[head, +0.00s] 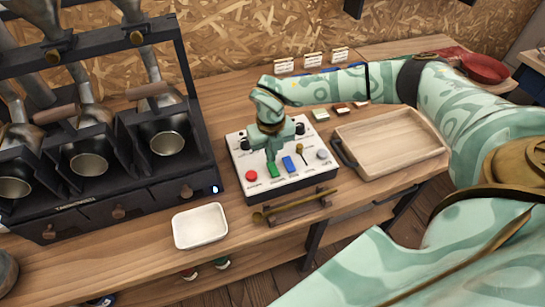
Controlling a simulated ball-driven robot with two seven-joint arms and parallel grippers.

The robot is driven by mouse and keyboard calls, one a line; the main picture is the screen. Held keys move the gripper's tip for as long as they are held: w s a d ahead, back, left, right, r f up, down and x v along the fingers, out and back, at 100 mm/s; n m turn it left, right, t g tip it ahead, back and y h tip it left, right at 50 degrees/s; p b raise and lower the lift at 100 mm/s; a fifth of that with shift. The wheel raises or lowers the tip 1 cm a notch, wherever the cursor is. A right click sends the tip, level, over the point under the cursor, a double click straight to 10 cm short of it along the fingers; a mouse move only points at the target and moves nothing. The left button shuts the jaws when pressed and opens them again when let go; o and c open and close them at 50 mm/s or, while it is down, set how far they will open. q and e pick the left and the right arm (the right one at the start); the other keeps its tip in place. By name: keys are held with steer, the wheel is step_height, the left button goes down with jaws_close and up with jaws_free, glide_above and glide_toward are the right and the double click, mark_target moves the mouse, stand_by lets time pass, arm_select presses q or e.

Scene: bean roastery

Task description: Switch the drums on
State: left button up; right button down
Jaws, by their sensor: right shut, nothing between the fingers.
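A white control panel (300,180) with dark sides stands on the wooden bench. Along its front are a red button (251,175), a green switch (273,170), a blue switch (288,164), a small upright lever (300,152) and a grey knob (322,155). My right gripper (270,157) points down over the panel, shut and empty, its tips at or just above the green switch; I cannot tell whether they touch. It hides the panel's middle. The black roaster (150,205) at left holds several metal drums (88,162). My left gripper is out of view.
A white dish (200,226) sits before the roaster. A brass scoop (295,204) lies along the panel's front. Small cards (313,59) stand at the back.

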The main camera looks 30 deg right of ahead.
steer(key=shift+f+b, duration=0.4)
steer(key=shift+f, duration=0.6)
stand_by(0.9)
steer(key=shift+r, duration=0.1)
step_height(320, 180, up, 7)
steer(key=p, duration=0.6)
steer(key=shift+p, duration=0.3)
